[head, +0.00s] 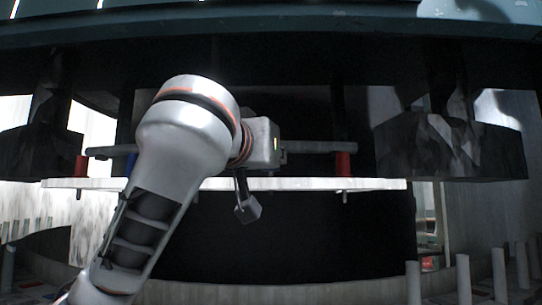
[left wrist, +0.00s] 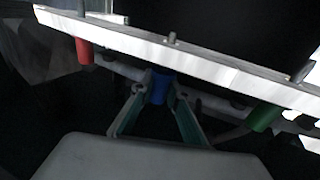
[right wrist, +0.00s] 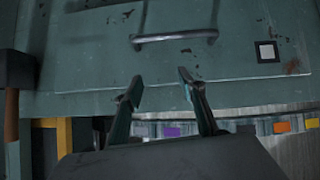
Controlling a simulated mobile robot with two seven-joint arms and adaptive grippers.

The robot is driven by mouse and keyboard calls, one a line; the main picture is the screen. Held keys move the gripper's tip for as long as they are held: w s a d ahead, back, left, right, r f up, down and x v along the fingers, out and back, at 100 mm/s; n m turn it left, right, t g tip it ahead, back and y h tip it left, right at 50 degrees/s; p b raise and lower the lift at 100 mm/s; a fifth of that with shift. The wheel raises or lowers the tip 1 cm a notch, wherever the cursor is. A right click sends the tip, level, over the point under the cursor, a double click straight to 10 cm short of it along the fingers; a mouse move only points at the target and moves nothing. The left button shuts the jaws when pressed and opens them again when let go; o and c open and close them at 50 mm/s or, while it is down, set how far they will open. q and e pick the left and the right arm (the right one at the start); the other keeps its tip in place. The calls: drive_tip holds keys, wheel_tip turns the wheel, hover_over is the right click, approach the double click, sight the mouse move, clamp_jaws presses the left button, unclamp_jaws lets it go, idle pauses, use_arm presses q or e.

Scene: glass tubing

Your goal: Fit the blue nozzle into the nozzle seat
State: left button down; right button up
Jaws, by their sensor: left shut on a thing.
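In the left wrist view, my left gripper (left wrist: 160,92) is shut on a blue nozzle (left wrist: 160,86), close beside a long white board (left wrist: 200,62). In the head view my left arm covers the middle of the board, and the gripper's fingers and the held nozzle are hidden. Another blue piece (head: 130,163) shows at the left of the board there, partly behind my arm. I cannot make out which part is the nozzle seat. My right gripper (right wrist: 160,85) is open and empty in the right wrist view, in front of a teal panel.
Red pieces stand near the board's left (head: 81,165) and right (head: 342,163), by a grey bar (head: 318,147). The left wrist view shows a green piece (left wrist: 263,117). The teal panel (right wrist: 100,60) has a metal handle (right wrist: 175,37). Pale posts (head: 463,278) stand at lower right.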

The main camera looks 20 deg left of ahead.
use_arm(q)
drive_tip(key=shift+f+b, duration=0.3)
drive_tip(key=shift+f, duration=0.45)
drive_tip(key=c, duration=1.9)
unclamp_jaws()
drive_tip(key=shift+r, duration=0.1)
drive_tip(key=shift+s, duration=0.1)
drive_tip(key=shift+s+f, duration=0.2)
drive_tip(key=shift+s, duration=2.75)
drive_tip(key=shift+s+f, duration=0.2)
drive_tip(key=shift+s, duration=2.75)
